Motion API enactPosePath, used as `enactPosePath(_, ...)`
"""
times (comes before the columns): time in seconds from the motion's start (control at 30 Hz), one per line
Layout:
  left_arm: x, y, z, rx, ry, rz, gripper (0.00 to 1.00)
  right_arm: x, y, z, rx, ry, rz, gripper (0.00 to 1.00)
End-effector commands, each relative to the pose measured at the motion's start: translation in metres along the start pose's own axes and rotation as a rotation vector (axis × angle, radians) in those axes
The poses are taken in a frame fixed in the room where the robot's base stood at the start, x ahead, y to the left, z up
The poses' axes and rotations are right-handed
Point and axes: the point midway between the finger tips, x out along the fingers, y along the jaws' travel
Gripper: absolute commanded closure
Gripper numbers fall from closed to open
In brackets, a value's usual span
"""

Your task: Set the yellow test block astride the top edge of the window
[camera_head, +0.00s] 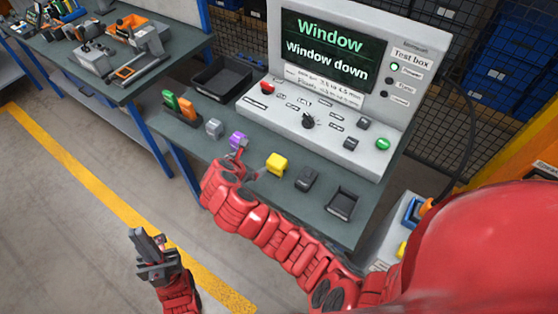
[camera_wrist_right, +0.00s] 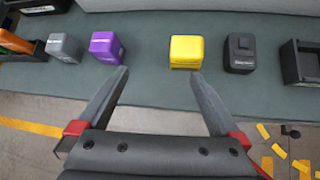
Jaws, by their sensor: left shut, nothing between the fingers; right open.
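The yellow test block (camera_head: 277,163) stands on the front part of the green-grey bench. In the right wrist view the yellow block (camera_wrist_right: 186,51) is ahead of the fingertips, nearer the right finger's line. My right gripper (camera_head: 252,160) is open and empty, low at the bench's front edge, between the purple and yellow blocks. It also shows in the wrist view (camera_wrist_right: 158,74), with nothing between its fingers. My left gripper (camera_head: 147,238) is shut and empty, over the floor left of the bench. I cannot make out the window in either view.
A purple block (camera_head: 238,140) and grey block (camera_head: 213,128) stand left of the yellow one; a black block (camera_head: 306,179) and black tray (camera_head: 342,204) stand right. The test box (camera_head: 330,75), reading "Window down", is behind. Floor left of the bench is clear.

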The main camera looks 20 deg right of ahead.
Motion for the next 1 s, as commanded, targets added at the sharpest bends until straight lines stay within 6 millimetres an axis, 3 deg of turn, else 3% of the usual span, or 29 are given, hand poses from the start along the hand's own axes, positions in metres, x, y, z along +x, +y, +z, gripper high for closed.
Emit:
enactPosePath(0.1,0.002,0.000,0.000,0.000,0.000,0.000,1.00,-0.016,-0.015,0.007,-0.070,-0.008,-0.107,0.00)
enactPosePath(0.23,-0.003,0.000,0.000,0.000,0.000,0.000,1.00,-0.019,-0.025,0.008,-0.101,-0.008,-0.162,0.00)
enactPosePath(0.57,-0.056,0.003,0.009,0.000,0.000,0.000,1.00,0.035,-0.037,0.004,-0.102,-0.008,-0.170,0.00)
enactPosePath(0.63,-0.035,0.002,0.006,0.000,0.000,0.000,1.00,0.037,-0.037,0.013,-0.104,-0.006,-0.172,0.00)
enactPosePath(1.0,-0.016,0.001,0.003,0.000,0.000,0.000,1.00,0.089,-0.044,0.013,-0.103,-0.007,-0.167,0.00)
